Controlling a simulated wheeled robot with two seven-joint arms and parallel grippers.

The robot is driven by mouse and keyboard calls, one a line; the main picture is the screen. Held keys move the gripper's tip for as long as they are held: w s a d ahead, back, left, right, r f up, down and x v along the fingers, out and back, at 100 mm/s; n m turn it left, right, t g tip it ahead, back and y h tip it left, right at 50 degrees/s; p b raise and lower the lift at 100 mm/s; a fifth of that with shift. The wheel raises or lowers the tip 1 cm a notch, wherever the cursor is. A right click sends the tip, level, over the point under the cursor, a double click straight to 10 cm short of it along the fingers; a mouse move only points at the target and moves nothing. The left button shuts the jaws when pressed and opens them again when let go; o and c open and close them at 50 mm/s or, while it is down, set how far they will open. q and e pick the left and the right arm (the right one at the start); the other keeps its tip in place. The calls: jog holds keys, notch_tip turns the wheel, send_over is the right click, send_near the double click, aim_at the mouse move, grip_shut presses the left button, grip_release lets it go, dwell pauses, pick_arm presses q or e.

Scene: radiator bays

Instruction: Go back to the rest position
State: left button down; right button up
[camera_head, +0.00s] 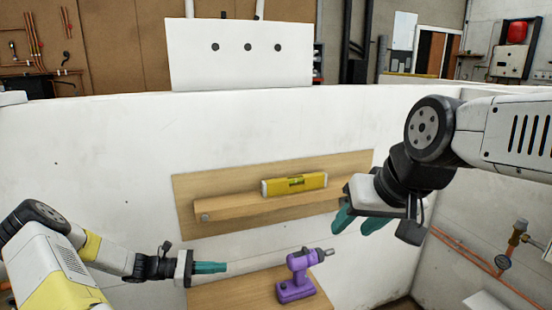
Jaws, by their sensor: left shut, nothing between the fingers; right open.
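My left gripper (210,268) is at the lower left, its teal fingers together with nothing between them. It points right, above the left part of a wooden surface and to the left of a purple drill. My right gripper (358,220) is at the centre right, its teal fingers apart and empty. It is in front of the right end of the wooden wall board and above and to the right of the drill. Both arms are raised, and neither gripper is seen touching anything.
The purple drill (296,278) stands upright on the wooden surface (240,293). A yellow spirit level (293,184) rests on a wooden ledge (240,205) on the white wall (90,150). Copper pipes with a gauge (503,262) run along the right wall.

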pick_arm(q)
jog(key=s+d+r+m+t+y, duration=0.1)
jog(key=s+r+m+y, duration=0.3)
jog(key=r, duration=0.7)
jog(key=s+d+r+m+t+y, duration=0.1)
jog(key=s+d+r+m+y, duration=0.1)
jog(key=s+r+m+y, duration=0.3)
jog(key=s+d+r+m+y, duration=0.1)
jog(key=s+r+m+y, duration=0.3)
jog(key=s+r+m, duration=0.6)
jog(key=s+r, duration=0.4)
jog(key=r, duration=0.3)
jog(key=shift+s+d+r+m+t+y, duration=0.2)
jog(key=shift+s+m+t+y, duration=0.15)
jog(key=shift+m+t+y, duration=0.05)
